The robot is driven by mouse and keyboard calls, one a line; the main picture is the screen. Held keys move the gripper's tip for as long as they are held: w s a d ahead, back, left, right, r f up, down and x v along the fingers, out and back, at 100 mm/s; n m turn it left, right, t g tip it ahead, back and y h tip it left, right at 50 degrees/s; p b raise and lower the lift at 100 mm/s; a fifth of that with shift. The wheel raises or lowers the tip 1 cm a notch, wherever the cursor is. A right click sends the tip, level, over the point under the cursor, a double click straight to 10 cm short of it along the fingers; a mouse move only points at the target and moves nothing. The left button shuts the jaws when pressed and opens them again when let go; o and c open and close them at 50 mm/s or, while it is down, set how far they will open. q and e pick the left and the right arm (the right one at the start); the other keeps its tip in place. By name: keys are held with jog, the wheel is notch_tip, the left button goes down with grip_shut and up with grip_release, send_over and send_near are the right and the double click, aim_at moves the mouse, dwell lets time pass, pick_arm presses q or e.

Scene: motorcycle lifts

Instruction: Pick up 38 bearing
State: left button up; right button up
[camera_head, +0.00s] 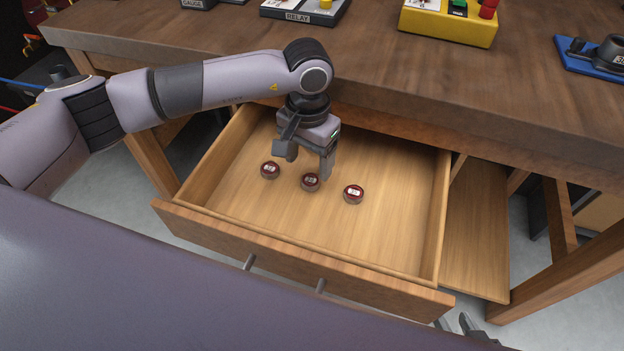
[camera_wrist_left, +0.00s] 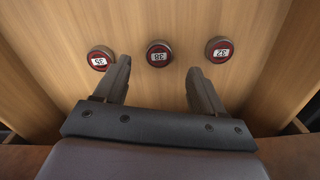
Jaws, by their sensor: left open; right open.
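Three round dark red bearings with white labels lie in a row on the drawer floor. The 38 bearing (camera_head: 310,182) is the middle one; it also shows in the left wrist view (camera_wrist_left: 159,54), label upside down. The 32 bearing (camera_head: 270,170) is left of it in the head view and the 35 bearing (camera_head: 353,194) is right. My left gripper (camera_head: 308,166) is open and empty above the drawer, just behind the 38 bearing. In the left wrist view the 38 bearing lies between and beyond the fingertips. My right gripper (camera_head: 453,322) is open at the bottom edge, partly cut off.
The open wooden drawer (camera_head: 390,240) has side walls and a front with handles. The workbench top (camera_head: 400,85) overhangs its back and carries a relay unit (camera_head: 303,8), a yellow control box (camera_head: 448,28) and a blue-based device (camera_head: 592,60). The drawer floor around the bearings is clear.

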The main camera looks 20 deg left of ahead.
aim_at(310, 181)
pick_arm(q)
notch_tip(310, 181, down, 5)
jog(key=shift+f, duration=0.2)
jog(key=c, duration=1.2)
jog(key=shift+o, duration=0.2)
jog(key=shift+w, duration=0.1)
jog(key=shift+r, duration=0.1)
